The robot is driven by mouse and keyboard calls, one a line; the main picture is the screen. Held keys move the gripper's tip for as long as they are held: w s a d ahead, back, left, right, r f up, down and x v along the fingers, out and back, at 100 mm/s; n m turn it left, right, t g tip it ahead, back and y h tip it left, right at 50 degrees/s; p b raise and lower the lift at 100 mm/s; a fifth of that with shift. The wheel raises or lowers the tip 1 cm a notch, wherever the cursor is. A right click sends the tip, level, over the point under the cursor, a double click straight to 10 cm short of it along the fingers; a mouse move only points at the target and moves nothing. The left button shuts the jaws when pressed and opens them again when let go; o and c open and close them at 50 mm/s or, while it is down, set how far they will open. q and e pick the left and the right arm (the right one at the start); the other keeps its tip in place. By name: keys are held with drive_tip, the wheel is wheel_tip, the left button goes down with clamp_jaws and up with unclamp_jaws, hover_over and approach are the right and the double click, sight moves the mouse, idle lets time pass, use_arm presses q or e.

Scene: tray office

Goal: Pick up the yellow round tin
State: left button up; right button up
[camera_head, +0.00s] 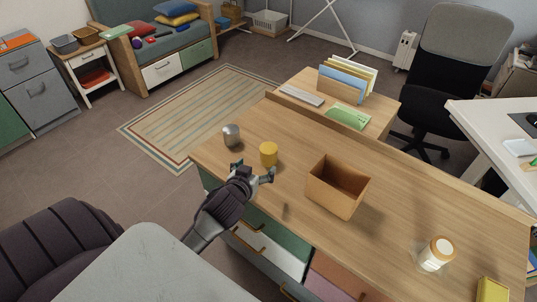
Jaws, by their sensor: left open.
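The yellow round tin (268,154) stands upright on the wooden desk (300,120), near its left end. My left gripper (252,170) is just in front of the tin, at the desk's near edge. Its fingers are spread apart and nothing is between them. One fingertip is close to the tin's lower side; I cannot tell whether they touch. My right gripper is not in view.
A grey metal can (231,135) stands left of the tin. An open brown box (337,187) is to the right. A white jar with an orange lid (436,253) and a yellow box (491,289) are farther right. A file holder (345,82) stands behind.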

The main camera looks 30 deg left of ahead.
sight(269, 148)
use_arm(q)
drive_tip(key=x, duration=0.8)
drive_tip(key=shift+w+f, duration=0.1)
drive_tip(key=shift+f, duration=0.05)
drive_tip(key=x, duration=0.5)
drive_tip(key=shift+f, duration=0.2)
drive_tip(key=c, duration=1.3)
drive_tip(key=shift+r, duration=0.15)
drive_tip(key=shift+a+r, duration=0.1)
drive_tip(key=shift+r, duration=0.5)
wheel_tip(269, 148, up, 3)
drive_tip(key=s+d+r, duration=0.1)
drive_tip(key=d+r, duration=0.1)
drive_tip(key=d, duration=0.1)
drive_tip(key=s+d+r, duration=0.1)
drive_tip(key=d+r, duration=0.1)
drive_tip(key=d, duration=0.2)
drive_tip(key=s+d+r, duration=0.1)
drive_tip(key=d+r, duration=0.1)
drive_tip(key=d, duration=0.2)
drive_tip(key=shift+s+d+r, duration=0.2)
drive_tip(key=shift+s+r, duration=0.05)
drive_tip(key=shift+r, duration=0.1)
